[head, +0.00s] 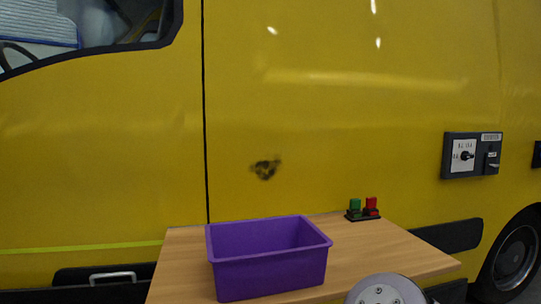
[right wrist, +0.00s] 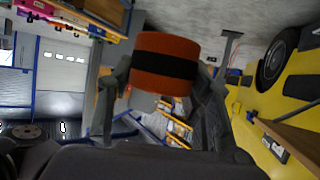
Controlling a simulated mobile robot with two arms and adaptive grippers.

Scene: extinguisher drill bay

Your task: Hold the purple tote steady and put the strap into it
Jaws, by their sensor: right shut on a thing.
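The purple tote (head: 268,270) stands upright on a wooden table in the head view. Its open top faces up, and the part of its inside that shows looks empty. In the right wrist view my right gripper (right wrist: 164,75) is shut on the strap (right wrist: 165,43), an orange roll with a black band around its middle. The strap sits between the two fingertips. The right gripper and the strap are outside the head view. My left gripper is in neither view, and nothing touches the visible sides of the tote.
The wooden table (head: 400,262) has free room right of the tote. A small stand with a green block (head: 355,205) and a red block (head: 371,204) is at its back edge. A yellow van (head: 330,120) with a grey switch panel (head: 470,155) stands close behind.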

